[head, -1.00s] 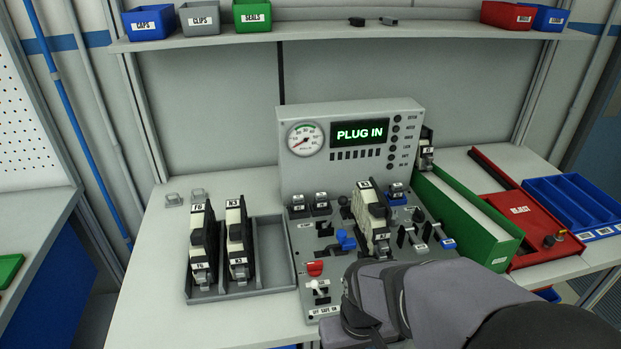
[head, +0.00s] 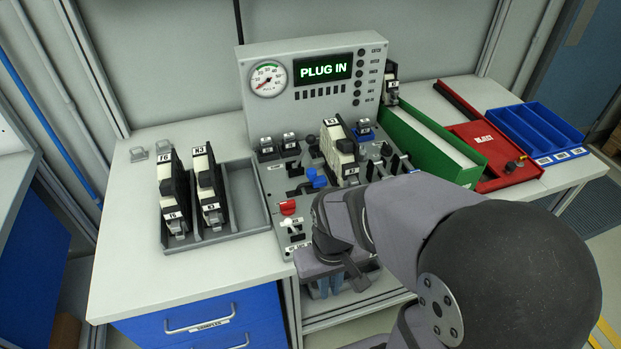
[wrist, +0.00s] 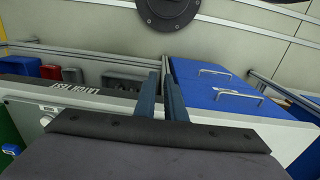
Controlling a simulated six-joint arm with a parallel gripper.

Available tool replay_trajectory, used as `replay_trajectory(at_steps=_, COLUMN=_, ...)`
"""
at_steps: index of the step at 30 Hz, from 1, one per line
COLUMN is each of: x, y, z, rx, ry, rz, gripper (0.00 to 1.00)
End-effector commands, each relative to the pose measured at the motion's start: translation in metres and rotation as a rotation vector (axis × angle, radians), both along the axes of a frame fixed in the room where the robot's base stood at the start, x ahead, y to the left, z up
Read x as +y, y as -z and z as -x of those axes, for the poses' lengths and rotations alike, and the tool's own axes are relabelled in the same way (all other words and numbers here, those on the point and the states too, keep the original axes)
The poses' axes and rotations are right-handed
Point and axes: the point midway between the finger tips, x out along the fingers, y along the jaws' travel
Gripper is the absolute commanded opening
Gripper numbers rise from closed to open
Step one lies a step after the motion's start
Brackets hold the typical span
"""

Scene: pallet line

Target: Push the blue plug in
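The blue plug (head: 316,178) is on the sloping grey control panel (head: 274,187), left of a tall black-and-cream module (head: 341,150). Whether it is fully seated cannot be told at this size. My gripper (head: 330,287) points down in front of the bench, lower in the picture than the panel and apart from the plug. In the wrist view my gripper (wrist: 164,74) has its two fingers close together with nothing between them. The plug is not recognisable there. The display (head: 323,69) reads PLUG IN.
A red knob (head: 288,208) and a white switch (head: 291,224) sit near the plug. A grey tray (head: 247,205) with two tall modules stands left. A green bin (head: 430,145) and red tray (head: 500,160) are right. Blue drawers (head: 205,325) lie below the bench edge.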

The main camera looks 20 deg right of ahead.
Motion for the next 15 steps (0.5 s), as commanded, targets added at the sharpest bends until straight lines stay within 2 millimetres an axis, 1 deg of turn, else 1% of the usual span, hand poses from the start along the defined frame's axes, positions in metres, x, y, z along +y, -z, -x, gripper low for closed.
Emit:
replay_trajectory(at_steps=2, x=-0.002, y=-0.005, z=-0.013, rx=-0.012, ry=-0.013, rz=0.028, gripper=0.0)
replay_trajectory(at_steps=5, x=-0.007, y=-0.014, z=-0.042, rx=-0.044, ry=-0.035, rz=0.094, gripper=0.0)
replay_trajectory(at_steps=8, x=-0.009, y=-0.029, z=-0.085, rx=-0.105, ry=-0.064, rz=0.181, gripper=0.0)
replay_trajectory(at_steps=9, x=-0.008, y=-0.035, z=-0.105, rx=-0.137, ry=-0.075, rz=0.215, gripper=0.0)
replay_trajectory(at_steps=10, x=-0.006, y=-0.04, z=-0.12, rx=-0.164, ry=-0.083, rz=0.24, gripper=0.0)
replay_trajectory(at_steps=11, x=-0.004, y=-0.045, z=-0.135, rx=-0.192, ry=-0.09, rz=0.264, gripper=0.0)
replay_trajectory(at_steps=12, x=0.0, y=-0.051, z=-0.154, rx=-0.23, ry=-0.1, rz=0.293, gripper=0.0)
replay_trajectory(at_steps=15, x=0.013, y=-0.067, z=-0.198, rx=-0.326, ry=-0.12, rz=0.349, gripper=0.0)
